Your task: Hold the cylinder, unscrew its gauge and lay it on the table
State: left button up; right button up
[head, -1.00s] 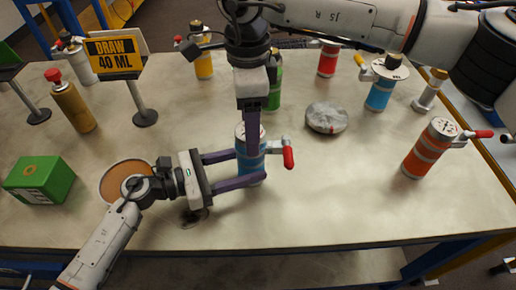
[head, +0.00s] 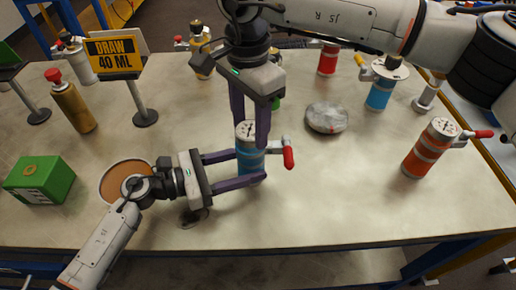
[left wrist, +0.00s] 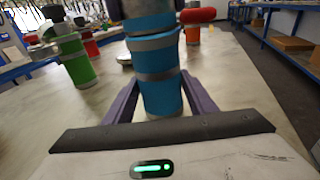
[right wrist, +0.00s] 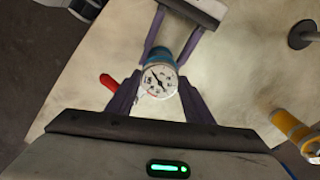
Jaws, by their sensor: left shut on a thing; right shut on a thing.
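The blue cylinder (head: 249,160) stands upright on the table, with a grey band and a red-handled side valve (head: 288,154). Its round gauge (head: 249,130) is on top; the right wrist view shows the white dial (right wrist: 158,81) with a dark needle. My left gripper (head: 252,168) is shut around the cylinder's body from the left, one finger on each side, as the left wrist view also shows (left wrist: 160,95). My right gripper (head: 250,138) comes from above, its fingers closed on opposite sides of the gauge. The gauge sits at the cylinder's top; I cannot tell how far its thread is engaged.
An orange cylinder (head: 428,150) stands at right and a grey round lump (head: 326,117) behind. The front right table (head: 350,210) is clear.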

jog(key=n, duration=0.4)
jog(key=shift+n, duration=1.7)
jog(key=n, duration=0.2)
jog(key=shift+n, duration=0.4)
jog(key=n, duration=0.5)
jog(key=shift+s+n, duration=0.1)
jog(key=shift+n, duration=0.3)
jog(key=n, duration=0.5)
jog(key=o, duration=1.1)
jog(key=shift+r, duration=0.1)
jog(key=shift+o, duration=0.2)
